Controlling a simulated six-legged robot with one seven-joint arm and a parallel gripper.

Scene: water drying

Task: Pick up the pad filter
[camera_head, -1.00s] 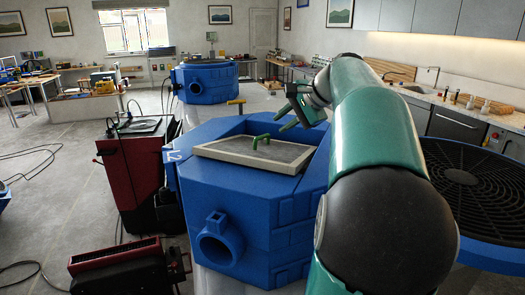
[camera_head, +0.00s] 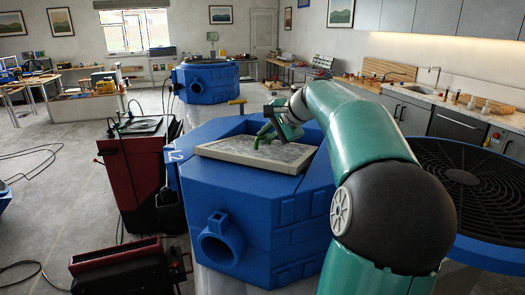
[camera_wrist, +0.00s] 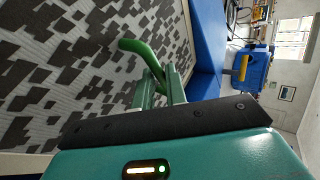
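The pad filter is a flat, light-framed panel (camera_head: 225,153) with a grey mesh. It lies on top of a blue octagonal unit (camera_head: 240,195). A green handle (camera_head: 258,143) stands up from it. My gripper (camera_head: 268,131) has green fingers and is right at this handle, above the filter. In the wrist view, the patterned mesh (camera_wrist: 60,75) fills the left side. The curved handle (camera_wrist: 135,48) reaches to the fingertips of my gripper (camera_wrist: 160,82). The fingers partly hide the handle's near end, so I cannot tell whether they are closed on it.
A round black-grilled blue unit (camera_head: 470,185) stands at the right. A dark red cabinet (camera_head: 133,180) and a red box (camera_head: 115,258) stand left of the blue unit. A second blue unit (camera_head: 207,82) is farther back. Grey floor is open at left, with cables.

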